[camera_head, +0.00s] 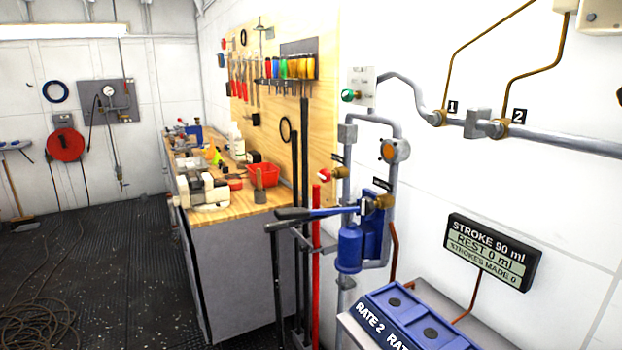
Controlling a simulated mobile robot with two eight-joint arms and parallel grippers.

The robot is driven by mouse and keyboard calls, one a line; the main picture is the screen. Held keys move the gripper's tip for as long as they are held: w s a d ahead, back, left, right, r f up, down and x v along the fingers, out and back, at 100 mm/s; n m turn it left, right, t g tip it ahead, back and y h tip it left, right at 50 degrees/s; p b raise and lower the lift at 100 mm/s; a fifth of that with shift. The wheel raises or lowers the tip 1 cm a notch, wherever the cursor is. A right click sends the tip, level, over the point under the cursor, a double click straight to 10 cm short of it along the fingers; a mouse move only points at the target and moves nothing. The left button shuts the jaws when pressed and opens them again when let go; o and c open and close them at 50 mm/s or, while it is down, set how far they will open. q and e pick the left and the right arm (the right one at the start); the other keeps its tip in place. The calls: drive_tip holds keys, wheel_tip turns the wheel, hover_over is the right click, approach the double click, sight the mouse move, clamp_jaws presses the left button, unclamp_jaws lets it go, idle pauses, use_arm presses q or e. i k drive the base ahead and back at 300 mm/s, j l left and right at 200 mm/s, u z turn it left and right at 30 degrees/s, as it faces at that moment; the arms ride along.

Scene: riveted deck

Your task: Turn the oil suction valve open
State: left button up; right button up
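Two knob valves show on the wall pipework: one with a green knob (350,95) at the upper pipe, one with a red knob (325,174) lower down. Small dark labels sit near the red knob and above the brass fitting (384,201), but their text is too small to read. I cannot tell which valve is the oil suction valve, or whether either is open. A blue hand pump (350,248) is mounted below, with a blue lever (335,211) reaching left to a black grip. Neither of my grippers is in view.
A workbench (240,212) with a red bin (263,175) stands left of the pump. A red bar (316,260) and dark bars stand between them. A display (492,254) reads "STROKE 90 ml, REST 0 ml, STROKES MADE 0". Hose (40,325) lies coiled on the floor.

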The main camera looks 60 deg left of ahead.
sight(325, 175)
drive_tip(key=u, duration=2)
